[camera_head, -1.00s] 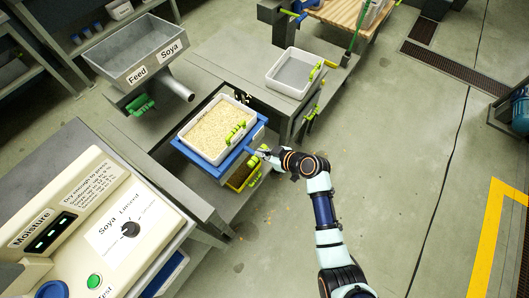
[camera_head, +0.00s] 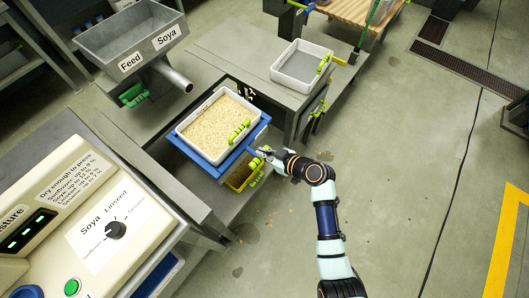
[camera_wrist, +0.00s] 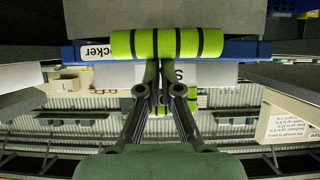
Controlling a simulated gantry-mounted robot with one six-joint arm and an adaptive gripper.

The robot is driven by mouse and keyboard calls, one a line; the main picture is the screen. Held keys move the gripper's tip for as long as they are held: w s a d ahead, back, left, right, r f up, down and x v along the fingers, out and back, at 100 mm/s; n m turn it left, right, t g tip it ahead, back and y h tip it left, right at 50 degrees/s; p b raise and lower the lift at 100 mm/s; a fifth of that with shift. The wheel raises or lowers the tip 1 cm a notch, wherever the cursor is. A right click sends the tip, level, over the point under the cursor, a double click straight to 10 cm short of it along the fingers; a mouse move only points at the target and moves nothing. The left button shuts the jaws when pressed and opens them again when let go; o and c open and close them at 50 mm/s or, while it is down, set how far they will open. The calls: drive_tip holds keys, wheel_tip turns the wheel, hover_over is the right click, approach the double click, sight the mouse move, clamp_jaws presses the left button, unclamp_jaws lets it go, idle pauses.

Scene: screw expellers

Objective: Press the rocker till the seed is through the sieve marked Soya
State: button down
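A white tray (camera_head: 183,128) full of pale seed (camera_head: 220,122) sits on the blue rocker frame (camera_head: 206,169). In the wrist view a yellow-green handle with dark bands (camera_wrist: 168,43) is on the blue bar (camera_wrist: 69,52), beside a label ending in "cker" (camera_wrist: 97,52). My gripper (camera_head: 262,152) is at the front right of the blue frame. In the wrist view its fingers (camera_wrist: 165,75) are together and empty, with the tips at the lower edge of the handle; whether they touch is unclear. Behind them a pale panel shows "S", the rest hidden.
A yellow bin (camera_head: 240,178) is under the frame. A second white tray (camera_head: 300,66) stands on the bench behind. A feed hopper marked "Feed Soya" (camera_head: 130,42) is at upper left, a moisture meter (camera_head: 92,215) at lower left.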

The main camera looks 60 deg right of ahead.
drive_tip(key=shift+s+a+f, duration=0.15)
drive_tip(key=shift+s+f, duration=0.05)
drive_tip(key=shift+f, duration=0.35)
drive_tip(key=shift+s+a+f, duration=0.15)
drive_tip(key=shift+f, duration=0.35)
drive_tip(key=s+a+r+p, duration=0.1)
drive_tip(key=s+r+p, duration=0.5)
drive_tip(key=s+r, duration=0.3)
drive_tip(key=shift+s+a+r, duration=0.15)
drive_tip(key=shift+s+r, duration=0.05)
drive_tip(key=shift+r, duration=0.45)
idle(1.1)
